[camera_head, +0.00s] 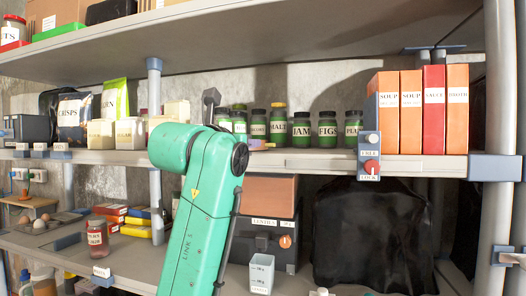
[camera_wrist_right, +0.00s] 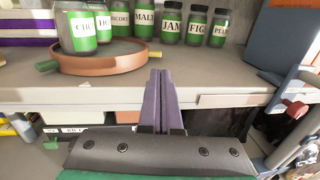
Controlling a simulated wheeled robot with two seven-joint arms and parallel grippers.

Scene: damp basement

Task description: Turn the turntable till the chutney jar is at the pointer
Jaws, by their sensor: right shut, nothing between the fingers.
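The turntable (camera_wrist_right: 105,66), a low reddish-brown disc, sits on the shelf in the right wrist view. In the head view my arm hides most of the turntable (camera_head: 257,143). My left gripper is out of view.
Another jar (camera_wrist_right: 104,27) stands beside the chutney jar. Several labelled jars (camera_head: 301,129) stand in a row behind and right of the turntable. The shelf edge (camera_head: 318,163) is bare between.

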